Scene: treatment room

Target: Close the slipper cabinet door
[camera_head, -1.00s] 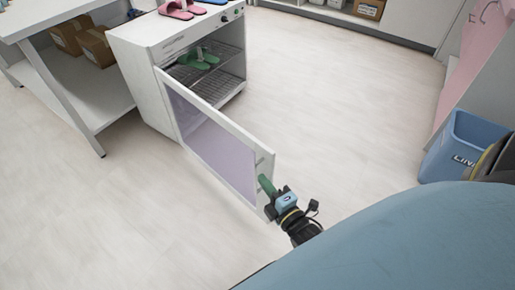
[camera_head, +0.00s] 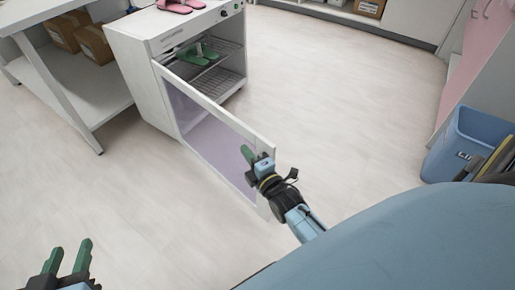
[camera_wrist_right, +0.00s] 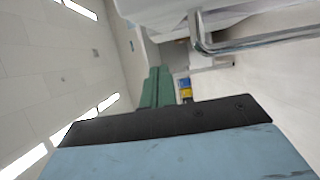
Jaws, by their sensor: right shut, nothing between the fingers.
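The white slipper cabinet (camera_head: 150,80) stands at upper left in the head view. Its door (camera_head: 212,107), a white frame with a clear panel, is swung wide open toward me. Green slippers (camera_head: 198,53) lie on the wire rack inside. My right gripper (camera_head: 249,156) is shut and empty; it overlaps the door near its free end in the head view. I cannot tell whether it touches the door. Its green fingers (camera_wrist_right: 156,88) show together in the right wrist view. My left gripper (camera_head: 70,257) is open and empty at lower left, over the floor.
A white table (camera_head: 75,104) with cardboard boxes (camera_head: 62,32) on its shelf stands left of the cabinet. Pink slippers (camera_head: 181,6) lie on the cabinet top. A blue bin (camera_head: 462,140) stands at right. The floor right of the door is clear.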

